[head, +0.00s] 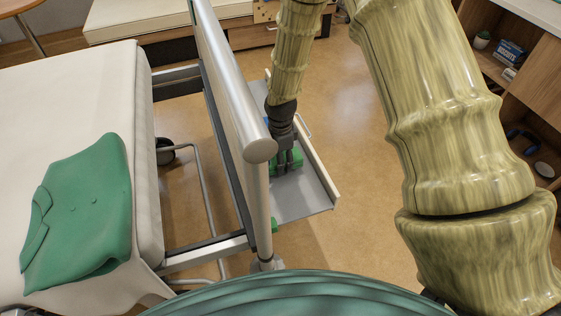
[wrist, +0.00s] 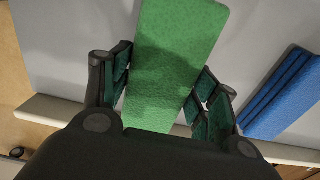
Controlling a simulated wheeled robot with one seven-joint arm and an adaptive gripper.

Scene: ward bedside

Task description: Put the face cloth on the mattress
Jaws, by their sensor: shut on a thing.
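My gripper (head: 288,158) points down over a grey tray (head: 305,199) beside the bed rail. It is shut on a green block-shaped piece with a rough, towel-like surface (wrist: 178,60), which also shows in part between the fingers in the head view (head: 296,157). A blue piece with long ridges like folded layers (wrist: 284,95) lies on the tray, to the right in the wrist view. I cannot tell for certain which of the two is the face cloth. The mattress (head: 70,85) has a pale cover and fills the left of the head view.
A green folded shirt (head: 85,215) lies on the near part of the mattress. A tall metal rail (head: 225,75) stands between tray and mattress. Another green thing (head: 274,226) shows by the tray's near edge. Wooden shelves (head: 535,90) stand at right. The far mattress is clear.

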